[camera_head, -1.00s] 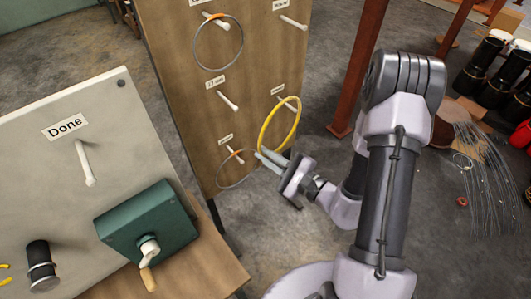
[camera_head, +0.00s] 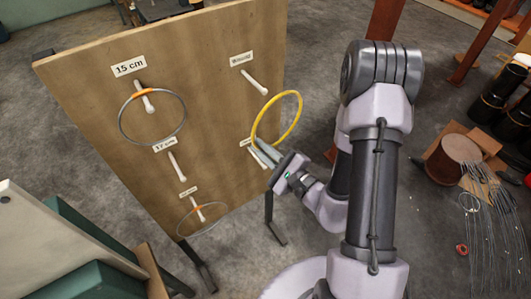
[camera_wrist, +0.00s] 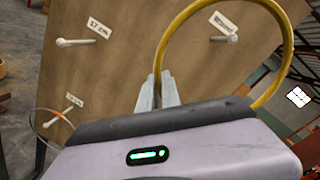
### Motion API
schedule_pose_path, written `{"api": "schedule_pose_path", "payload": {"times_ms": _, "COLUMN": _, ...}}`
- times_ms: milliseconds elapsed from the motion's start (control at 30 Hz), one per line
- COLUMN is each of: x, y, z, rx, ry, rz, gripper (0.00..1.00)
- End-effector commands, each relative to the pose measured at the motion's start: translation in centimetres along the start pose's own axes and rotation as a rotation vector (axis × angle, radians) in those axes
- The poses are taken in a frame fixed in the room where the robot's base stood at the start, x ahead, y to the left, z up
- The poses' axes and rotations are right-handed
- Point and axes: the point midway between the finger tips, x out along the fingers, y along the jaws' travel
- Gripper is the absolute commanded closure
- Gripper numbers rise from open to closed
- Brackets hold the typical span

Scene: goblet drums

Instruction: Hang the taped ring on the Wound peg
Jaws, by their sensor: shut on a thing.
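The taped ring is a yellow hoop (camera_head: 298,101), which also shows large in the wrist view (camera_wrist: 173,27). My gripper (camera_head: 264,153) is shut on its lower edge, and the ring stands up from the fingers, in front of the board's right side. The Wound peg (camera_head: 254,83) is a bare white peg under the "Wound" label (camera_head: 241,59), up and left of the ring in the head view. In the wrist view the Wound peg (camera_wrist: 224,39) appears within the hoop's outline, behind it. I see no contact between ring and peg.
The wooden board (camera_head: 220,130) has other pegs. A grey ring (camera_head: 184,125) hangs on the 15 cm peg (camera_head: 146,98), and another thin ring (camera_head: 219,222) on the low peg. The 17 cm peg (camera_head: 178,168) is bare. A peg (camera_head: 257,159) sits close behind my fingers.

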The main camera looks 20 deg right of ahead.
Motion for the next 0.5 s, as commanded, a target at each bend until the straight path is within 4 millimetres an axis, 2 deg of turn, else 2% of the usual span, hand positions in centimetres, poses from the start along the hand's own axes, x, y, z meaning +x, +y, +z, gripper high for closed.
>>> {"api": "schedule_pose_path", "payload": {"times_ms": 500, "x": 3.4, "y": 0.2, "z": -0.8, "rx": -0.005, "ry": -0.005, "rz": -0.001, "gripper": 1.00}}
